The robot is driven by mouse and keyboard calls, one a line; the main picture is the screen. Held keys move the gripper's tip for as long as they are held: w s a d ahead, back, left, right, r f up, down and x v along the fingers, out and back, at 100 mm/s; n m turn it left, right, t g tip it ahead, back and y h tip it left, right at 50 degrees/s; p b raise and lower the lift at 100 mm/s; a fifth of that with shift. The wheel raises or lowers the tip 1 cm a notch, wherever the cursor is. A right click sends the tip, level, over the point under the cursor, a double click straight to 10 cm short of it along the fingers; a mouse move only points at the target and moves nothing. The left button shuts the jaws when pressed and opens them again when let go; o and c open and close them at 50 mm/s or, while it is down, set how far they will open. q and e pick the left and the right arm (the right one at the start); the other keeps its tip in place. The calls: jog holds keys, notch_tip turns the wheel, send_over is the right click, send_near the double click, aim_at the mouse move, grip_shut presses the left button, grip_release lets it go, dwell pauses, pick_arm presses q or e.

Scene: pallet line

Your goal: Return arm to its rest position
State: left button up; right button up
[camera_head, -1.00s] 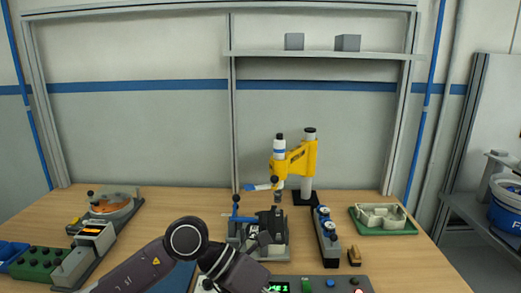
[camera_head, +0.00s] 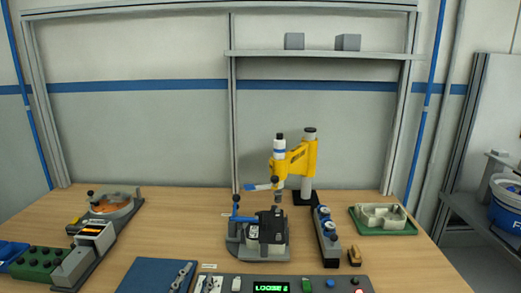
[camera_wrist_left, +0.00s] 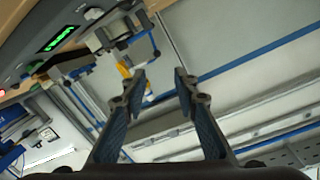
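My left gripper (camera_wrist_left: 160,84) shows only in the left wrist view. Its two dark fingers stand apart with nothing between them, so it is open and empty. Beyond the fingers, the bench and wall frame appear tilted, and nothing touches the fingertips. My left arm does not show in the head view now. My right gripper is in neither view.
A control panel with a lit green display (camera_head: 270,287) lies along the front edge.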

pick_arm(q)
jog(key=s+a+f+n+g+y, duration=0.1)
jog(key=s+a+f+g, duration=0.1)
jog(key=s+f, duration=0.3)
jog(key=s+a+f+n+g+y, duration=0.1)
jog(key=s+a+f+g, duration=0.15)
jog(key=f, duration=0.45)
jog(key=s+a+f+n+g, duration=0.1)
jog(key=s+f+g, duration=0.4)
jog(key=s, duration=0.5)
jog(key=s+a+f+n+g, duration=0.1)
jog(key=s+f+g, duration=0.3)
jog(key=s+f, duration=0.5)
notch_tip(320, 180, down, 22)
jog(key=s+f, duration=0.1)
jog(key=s, duration=0.1)
jog(key=s+a+f+g, duration=0.2)
jog(key=s+f, duration=1.5)
jog(key=s, duration=0.1)
jog(key=shift+a+f+h, duration=0.15)
jog(key=shift+a+h, duration=0.1)
jog(key=shift+h, duration=0.05)
jog(key=shift+s, duration=0.1)
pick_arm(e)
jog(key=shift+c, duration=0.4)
